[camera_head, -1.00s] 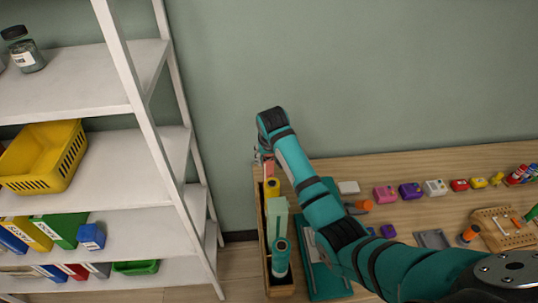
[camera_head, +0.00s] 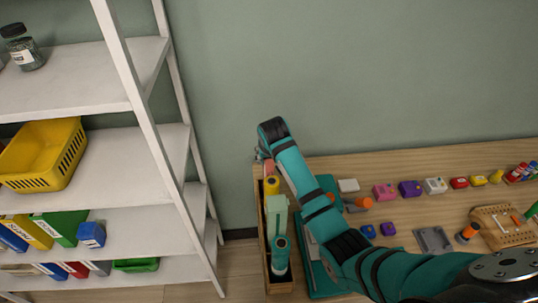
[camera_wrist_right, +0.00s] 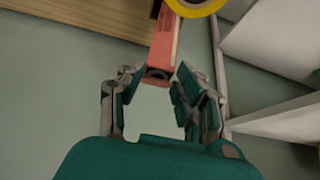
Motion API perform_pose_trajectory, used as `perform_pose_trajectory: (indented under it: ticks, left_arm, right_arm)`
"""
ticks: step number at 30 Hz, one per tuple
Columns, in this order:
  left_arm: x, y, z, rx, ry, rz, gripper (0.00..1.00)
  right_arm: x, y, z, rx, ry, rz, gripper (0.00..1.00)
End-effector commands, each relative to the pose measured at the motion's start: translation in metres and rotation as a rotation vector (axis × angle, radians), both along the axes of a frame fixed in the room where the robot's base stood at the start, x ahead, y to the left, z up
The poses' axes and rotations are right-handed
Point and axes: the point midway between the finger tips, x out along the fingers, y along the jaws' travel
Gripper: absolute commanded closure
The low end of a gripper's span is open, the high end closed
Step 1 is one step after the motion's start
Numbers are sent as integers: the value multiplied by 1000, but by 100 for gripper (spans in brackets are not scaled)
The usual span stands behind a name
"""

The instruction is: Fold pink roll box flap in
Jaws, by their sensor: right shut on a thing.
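The pink roll box (camera_head: 269,168) stands at the far end of the long wooden holder (camera_head: 265,264), mostly hidden by my right arm in the head view. In the right wrist view the pink roll box (camera_wrist_right: 164,42) runs up from between the fingers, with a dark opening at its near end. My right gripper (camera_wrist_right: 157,78) has its fingers on both sides of that end and is shut on it. In the head view the right gripper (camera_head: 262,154) is small and partly hidden behind the wrist. I cannot make out the flap clearly. My left gripper is not in view.
A yellow roll (camera_head: 271,186), a pale green box (camera_head: 277,213) and a teal roll (camera_head: 280,252) stand in the same holder. White shelves (camera_head: 150,207) stand to the left. Small coloured blocks (camera_head: 410,188) line the table's back. The wall is close behind.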

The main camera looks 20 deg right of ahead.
Motion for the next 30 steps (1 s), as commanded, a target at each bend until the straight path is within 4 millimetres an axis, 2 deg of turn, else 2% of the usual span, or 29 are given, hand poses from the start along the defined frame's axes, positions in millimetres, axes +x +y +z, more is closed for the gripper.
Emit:
perform_pose_trajectory:
  ticks: [1,3,14,30]
  left_arm:
    - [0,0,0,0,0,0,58]
    - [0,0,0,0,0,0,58]
    - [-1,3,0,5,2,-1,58]
    - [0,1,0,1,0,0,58]
  right_arm:
    - [0,0,1,1,-1,0,65]
    - [0,0,1,1,-1,0,58]
    - [-3,1,7,1,-1,0,58]
    - [-49,15,93,1,-3,1,58]
